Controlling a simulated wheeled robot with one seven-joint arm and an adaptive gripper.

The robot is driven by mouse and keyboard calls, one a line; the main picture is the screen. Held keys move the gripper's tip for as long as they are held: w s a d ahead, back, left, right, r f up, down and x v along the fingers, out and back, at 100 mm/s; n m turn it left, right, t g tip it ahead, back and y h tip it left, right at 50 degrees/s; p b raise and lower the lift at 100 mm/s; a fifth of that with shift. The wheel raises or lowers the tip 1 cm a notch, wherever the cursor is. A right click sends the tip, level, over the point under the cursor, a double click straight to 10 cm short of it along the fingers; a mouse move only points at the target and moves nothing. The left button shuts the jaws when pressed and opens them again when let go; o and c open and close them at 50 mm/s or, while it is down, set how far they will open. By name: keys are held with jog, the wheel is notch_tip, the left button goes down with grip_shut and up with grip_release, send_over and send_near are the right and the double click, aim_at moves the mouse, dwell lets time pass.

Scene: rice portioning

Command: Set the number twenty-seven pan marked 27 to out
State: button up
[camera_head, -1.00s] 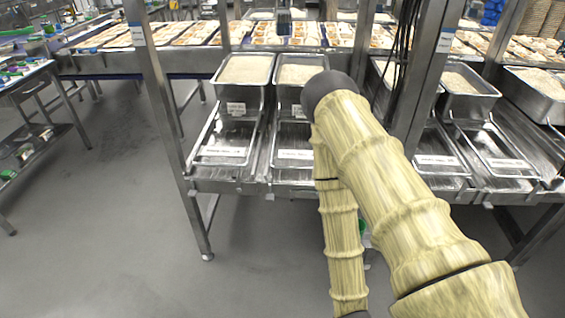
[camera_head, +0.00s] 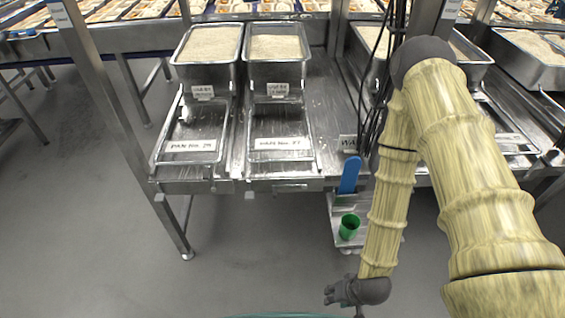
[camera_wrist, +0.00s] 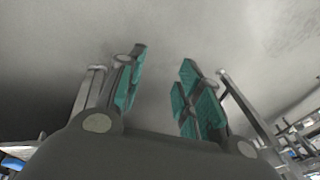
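Two metal pans full of white rice stand at the back of their slots on the steel rack in the head view. The right one (camera_head: 277,72) stands behind a slot label (camera_head: 281,143) that seems to read PAN No. 27. The left one (camera_head: 208,72) stands behind a label (camera_head: 191,146) whose last digit is unclear. Each pan has a small blurred tag on its front, and the slot floor before each is empty. My gripper (camera_wrist: 157,85) is open and empty in the wrist view, its teal-padded fingers apart over grey floor. My arm hangs low, right of these slots, well away from both pans.
A small stand below the rack holds a blue upright piece (camera_head: 349,175) and a green cup (camera_head: 349,226), beside my arm. Black cables (camera_head: 376,110) hang at a rack post. More rice pans (camera_head: 527,62) stand at right. Floor (camera_head: 90,230) is clear at lower left.

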jog(key=w+a+f+m+t+y+b, duration=0.25)
jog(key=w+a+b, duration=0.2)
jog(key=w, duration=0.65)
jog(key=m+t+y+b, duration=0.3)
jog(key=t+y+b, duration=0.6)
jog(key=b, duration=0.1)
send_near(273, 161)
jog(key=x, duration=1)
jog(key=shift+w+f, duration=0.25)
jog(key=shift+w, duration=0.05)
grip_shut()
